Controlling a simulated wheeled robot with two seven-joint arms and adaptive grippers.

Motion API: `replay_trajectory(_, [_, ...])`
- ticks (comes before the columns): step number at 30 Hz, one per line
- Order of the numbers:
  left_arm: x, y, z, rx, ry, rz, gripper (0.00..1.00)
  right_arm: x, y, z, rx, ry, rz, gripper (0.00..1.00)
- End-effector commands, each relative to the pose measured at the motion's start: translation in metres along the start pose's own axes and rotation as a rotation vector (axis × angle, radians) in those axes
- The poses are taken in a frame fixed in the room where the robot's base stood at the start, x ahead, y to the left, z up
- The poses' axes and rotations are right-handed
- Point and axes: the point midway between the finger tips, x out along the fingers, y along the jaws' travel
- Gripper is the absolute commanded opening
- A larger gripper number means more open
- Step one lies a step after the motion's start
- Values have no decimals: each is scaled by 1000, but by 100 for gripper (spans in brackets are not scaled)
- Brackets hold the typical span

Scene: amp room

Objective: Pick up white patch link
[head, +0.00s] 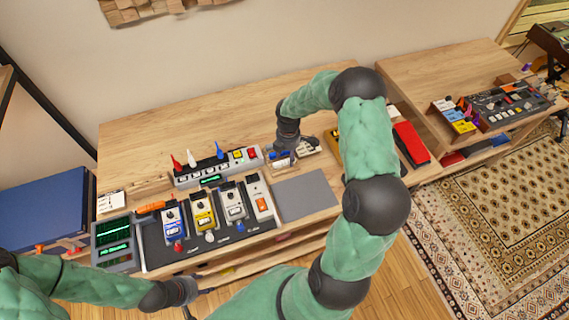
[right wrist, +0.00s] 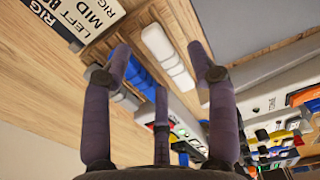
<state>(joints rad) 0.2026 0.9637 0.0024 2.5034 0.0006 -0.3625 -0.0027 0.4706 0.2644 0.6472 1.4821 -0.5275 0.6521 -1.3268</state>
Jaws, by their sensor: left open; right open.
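The white patch link (right wrist: 166,48) lies on a wooden holder in the right wrist view, beside a blue link (right wrist: 140,76) and a grey link (right wrist: 108,87). In the head view, small blue and white pieces (head: 281,162) show just below my right gripper (head: 287,146), which partly covers that spot. My right gripper's dark fingers (right wrist: 160,85) are spread open over the links, with nothing held. The white link lies between the middle and right fingers in the picture. My left gripper (head: 182,291) is open and empty at the front of the bench.
A label card (right wrist: 75,18) stands by the holder. The pedalboard (head: 155,252) with several pedals and a grey plate (head: 306,195) lie nearby. A switch strip (head: 217,167) with upright coloured plugs stands left of my right gripper. The bench's back left is clear.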

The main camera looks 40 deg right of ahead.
Motion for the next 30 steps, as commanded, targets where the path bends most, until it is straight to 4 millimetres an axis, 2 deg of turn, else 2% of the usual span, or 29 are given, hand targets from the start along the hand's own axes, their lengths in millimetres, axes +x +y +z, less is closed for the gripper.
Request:
replay_trajectory(1, [3,-1,0,0,0,0,53,10,-1,0,0,0,-3,58])
replay_trajectory(4, [4,-1,0,0,0,0,53,20,-1,0,1,0,-2,58])
replay_trajectory(11, [4,-1,0,0,0,0,53,21,0,0,1,0,0,58])
replay_trajectory(12, [4,-1,0,0,0,0,53,21,0,0,1,0,0,52])
replay_trajectory(18, [4,-1,0,0,0,0,53,21,0,0,1,0,-1,0])
replay_trajectory(30, [3,-1,0,0,0,0,53,19,0,0,0,0,0,0])
